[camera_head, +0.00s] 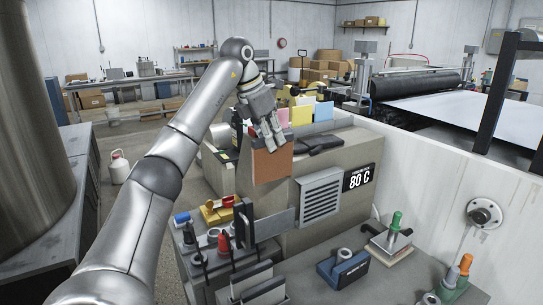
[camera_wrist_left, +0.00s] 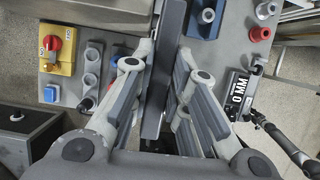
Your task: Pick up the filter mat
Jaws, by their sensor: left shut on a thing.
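The filter mat, seemingly the reddish-brown panel (camera_head: 271,166), hangs upright below my left gripper (camera_head: 272,136) in the head view, in front of the grey machine's side. In the left wrist view my left gripper (camera_wrist_left: 160,95) is closed from both sides on a thin dark grey plate (camera_wrist_left: 155,105), seen edge-on. This looks like the same panel's edge. The panel's top edge is partly hidden by the fingers. My right gripper is not in view.
The grey machine (camera_head: 335,165) with a vent and an "80 C" sign (camera_head: 360,177) stands close by. Pink, yellow and blue sheets (camera_head: 302,115) stand behind the gripper. A lower bench holds knobs, a yellow block (camera_head: 217,211) and upright grey plates (camera_head: 265,285). Open floor lies at left.

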